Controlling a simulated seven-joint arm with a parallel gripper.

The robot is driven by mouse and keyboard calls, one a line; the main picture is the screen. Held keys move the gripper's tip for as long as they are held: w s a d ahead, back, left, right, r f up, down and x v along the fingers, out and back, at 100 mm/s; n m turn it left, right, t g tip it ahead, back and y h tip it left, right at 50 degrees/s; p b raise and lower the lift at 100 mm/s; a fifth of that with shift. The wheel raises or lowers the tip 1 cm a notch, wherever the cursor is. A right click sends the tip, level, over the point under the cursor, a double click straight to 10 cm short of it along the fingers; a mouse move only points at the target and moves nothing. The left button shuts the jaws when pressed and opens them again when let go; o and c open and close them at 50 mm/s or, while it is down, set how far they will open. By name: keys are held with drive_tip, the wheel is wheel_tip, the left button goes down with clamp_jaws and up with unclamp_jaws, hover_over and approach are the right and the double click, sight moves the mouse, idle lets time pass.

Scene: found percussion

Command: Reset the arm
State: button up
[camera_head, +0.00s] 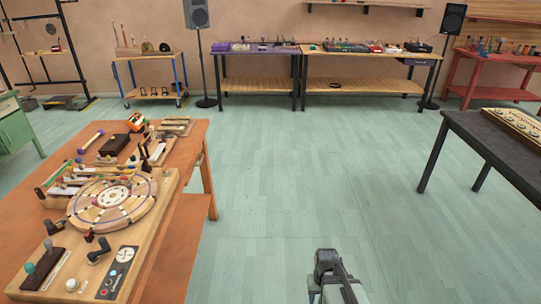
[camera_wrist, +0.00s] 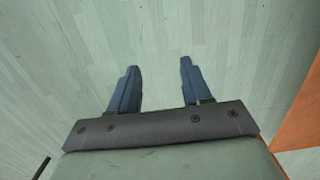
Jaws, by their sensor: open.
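My gripper (camera_wrist: 157,80) shows in the wrist view with its two blue-grey fingers well apart. Nothing is between the fingers, and bare greenish floor shows beyond them. In the head view only a grey part of my arm shows at the bottom, right of centre, over open floor. My gripper's fingers cannot be made out there. No object is touching my gripper in the wrist view.
An orange-brown table (camera_head: 185,245) stands at the left, bearing a round wooden percussion board (camera_head: 110,203). A dark table (camera_head: 500,150) stands at the right. Workbenches and speakers line the back wall. The floor (camera_head: 300,180) between the tables is clear.

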drive_tip(key=s+f+g, duration=0.3)
drive_tip(key=s+f, duration=0.5)
drive_tip(key=s, duration=0.5)
drive_tip(key=s+f+g, duration=0.2)
drive_tip(key=s+f, duration=0.6)
drive_tip(key=s, duration=0.5)
drive_tip(key=shift+s+f+g, duration=0.2)
drive_tip(key=shift+f+g, duration=0.05)
drive_tip(key=shift+g, duration=0.15)
idle(0.4)
